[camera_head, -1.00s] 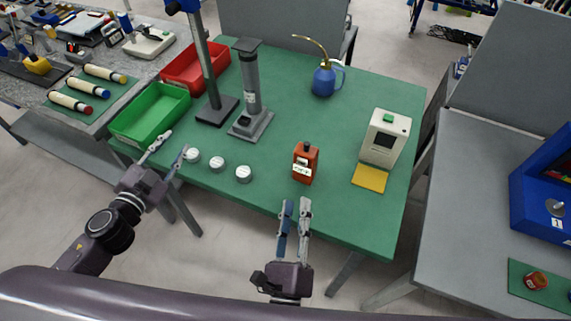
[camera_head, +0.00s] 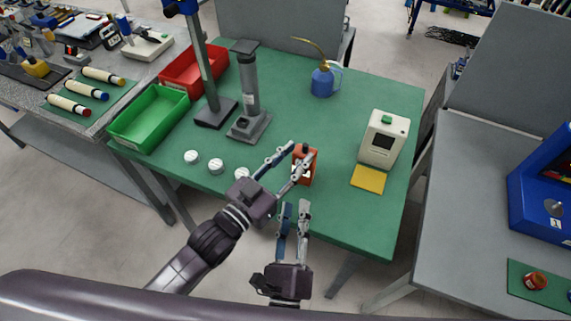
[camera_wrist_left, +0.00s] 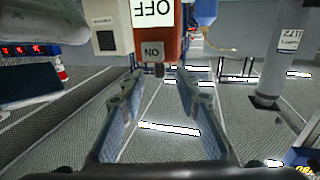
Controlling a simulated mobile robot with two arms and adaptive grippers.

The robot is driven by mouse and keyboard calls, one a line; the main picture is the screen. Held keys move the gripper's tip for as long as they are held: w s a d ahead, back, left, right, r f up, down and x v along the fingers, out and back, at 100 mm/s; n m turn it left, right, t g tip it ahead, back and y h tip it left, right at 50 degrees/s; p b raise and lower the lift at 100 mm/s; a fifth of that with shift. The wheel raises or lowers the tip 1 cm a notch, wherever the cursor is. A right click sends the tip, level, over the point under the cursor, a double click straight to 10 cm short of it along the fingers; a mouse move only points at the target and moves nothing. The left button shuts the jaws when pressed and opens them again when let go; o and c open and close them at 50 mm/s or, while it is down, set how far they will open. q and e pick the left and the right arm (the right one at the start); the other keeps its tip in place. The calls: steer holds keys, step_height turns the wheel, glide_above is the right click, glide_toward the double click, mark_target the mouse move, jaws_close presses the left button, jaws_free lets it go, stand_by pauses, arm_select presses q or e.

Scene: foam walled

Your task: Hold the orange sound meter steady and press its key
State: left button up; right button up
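The orange sound meter (camera_head: 311,176) stands upright near the front of the green table, with a black top and a pale label partly hidden by my left fingers. My left gripper (camera_head: 299,155) is open, its fingertips close to the meter in the head view; contact cannot be told. In the left wrist view the meter (camera_wrist_left: 176,42) appears upside down, ahead of the two spread fingers, with a white OFF label and a small grey lettered patch. My right gripper (camera_head: 295,206) is open and empty at the table's front edge.
Several white-topped round pieces (camera_head: 191,157) lie left of the meter, one partly behind my left gripper. A cream device (camera_head: 383,140) and a yellow pad (camera_head: 368,178) are to the right. A grey stand (camera_head: 249,124), blue oil can (camera_head: 322,82) and green bin (camera_head: 150,115) stand further back.

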mark_target(304, 149)
arm_select(q)
steer(key=shift+x, duration=2.15)
steer(key=shift+c, duration=0.4)
jaws_close()
arm_select(e)
jaws_close()
stand_by(0.7)
